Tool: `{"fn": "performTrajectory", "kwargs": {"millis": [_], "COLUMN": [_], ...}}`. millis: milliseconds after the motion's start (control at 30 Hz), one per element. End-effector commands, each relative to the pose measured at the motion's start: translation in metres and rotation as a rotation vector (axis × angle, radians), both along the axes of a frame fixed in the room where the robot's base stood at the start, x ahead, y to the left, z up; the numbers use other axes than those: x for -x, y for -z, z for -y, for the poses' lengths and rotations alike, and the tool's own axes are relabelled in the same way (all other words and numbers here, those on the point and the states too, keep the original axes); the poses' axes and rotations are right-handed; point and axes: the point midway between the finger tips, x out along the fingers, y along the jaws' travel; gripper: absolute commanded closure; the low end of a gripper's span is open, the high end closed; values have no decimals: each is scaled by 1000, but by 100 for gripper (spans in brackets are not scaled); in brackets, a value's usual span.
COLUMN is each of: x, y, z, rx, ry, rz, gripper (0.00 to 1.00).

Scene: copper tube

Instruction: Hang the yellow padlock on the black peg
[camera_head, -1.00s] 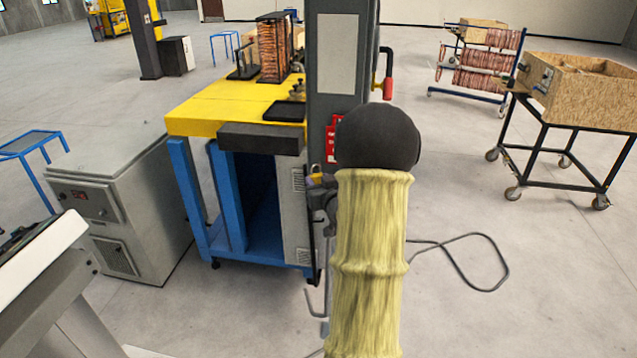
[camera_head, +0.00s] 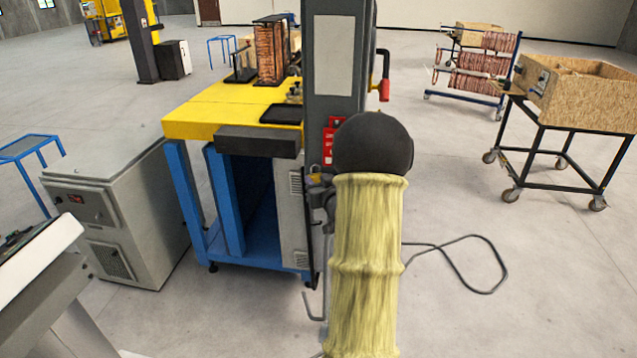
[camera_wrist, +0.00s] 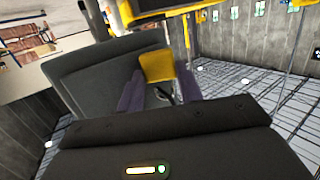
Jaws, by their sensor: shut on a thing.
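The yellow padlock (camera_wrist: 157,67) shows in the wrist view between the two purple-grey fingers of my gripper (camera_wrist: 160,92), which is shut on it. Its shackle is hard to make out. In the head view my gripper (camera_head: 319,183) is mostly hidden behind my own arm, near the front edge of the dark machine column. A red panel (camera_head: 328,150) is on that column just above the gripper. I cannot make out the black peg in either view; my arm covers part of the column.
A yellow-topped table (camera_head: 205,115) with blue legs stands left of the column (camera_head: 334,95). A grey cabinet (camera_head: 130,215) stands further left. A red-handled lever (camera_head: 384,88) sticks out right of the column. A cable (camera_head: 480,290) lies on the floor at right.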

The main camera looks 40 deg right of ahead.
Motion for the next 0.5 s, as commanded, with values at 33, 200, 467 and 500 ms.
{"fn": "performTrajectory", "kwargs": {"millis": [33, 200, 467, 500], "x": [0, 0, 0, 0], "y": [-1, -1, -1, -1], "z": [0, 0, 0, 0], "rx": [0, 0, 0, 0], "ry": [0, 0, 0, 0], "rz": [1, 1, 1, 1], "gripper": [89, 89, 49, 41]}}
